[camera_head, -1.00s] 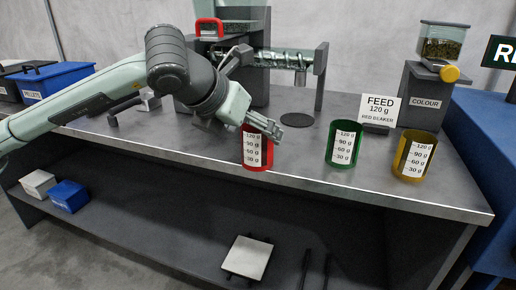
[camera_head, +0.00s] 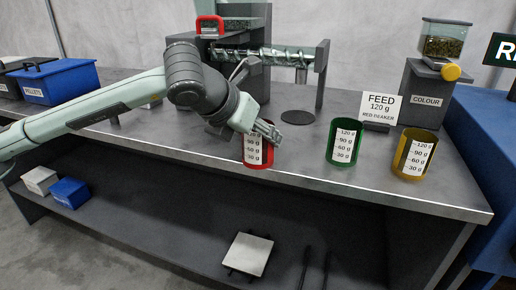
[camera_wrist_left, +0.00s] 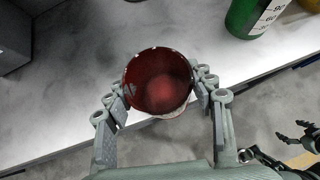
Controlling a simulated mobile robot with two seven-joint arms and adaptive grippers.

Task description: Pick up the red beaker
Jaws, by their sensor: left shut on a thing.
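The red beaker (camera_head: 257,158) with a white scale label is upright at the front edge of the bench, below my left gripper (camera_head: 265,131). The left gripper is shut on the red beaker near its rim and hides part of its upper side. In the left wrist view the red beaker (camera_wrist_left: 158,82) shows from above, its inside dark red, with a finger on each side. A dark jointed shape at the right edge of that view may be my right gripper (camera_wrist_left: 300,137); its state is unclear.
A green beaker (camera_head: 342,143) and a yellow beaker (camera_head: 413,155) stand to the right on the bench (camera_head: 320,175). A feed sign (camera_head: 381,106) stands behind them. A screw feeder (camera_head: 250,55) is behind the red beaker. A blue pellets bin (camera_head: 60,82) is at left.

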